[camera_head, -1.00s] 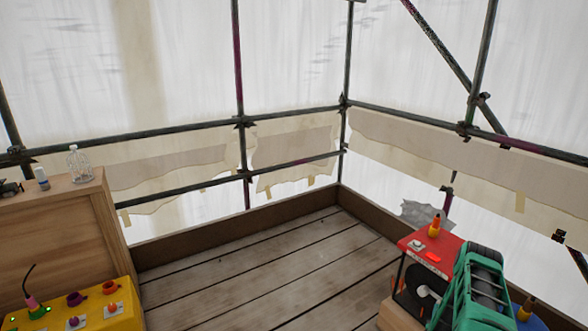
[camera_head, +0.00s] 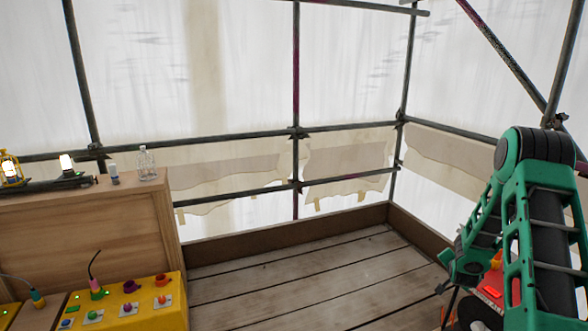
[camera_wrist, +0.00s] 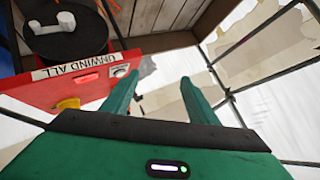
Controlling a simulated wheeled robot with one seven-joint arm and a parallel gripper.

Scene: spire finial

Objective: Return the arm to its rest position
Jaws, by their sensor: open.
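My gripper (camera_wrist: 160,88) shows in the wrist view with its two green fingers apart and nothing between them. Beyond the fingers are the red box and the white sheeting. My green and black arm (camera_head: 520,210) is folded up at the right of the head view, and my gripper cannot be made out there. The red box (camera_wrist: 75,92) has a label reading "UNWIND ALL" and a black reel with a white crank. In the head view the red box (camera_head: 488,292) is mostly hidden behind my arm.
A yellow panel (camera_head: 172,310) with coloured knobs stands at the lower left. Behind it a wooden cabinet (camera_head: 110,232) carries a clear bottle (camera_head: 146,163) and lit lamps (camera_head: 67,163). Scaffold poles (camera_head: 296,90) and sheeting enclose the platform. The plank floor (camera_head: 310,275) in the middle is clear.

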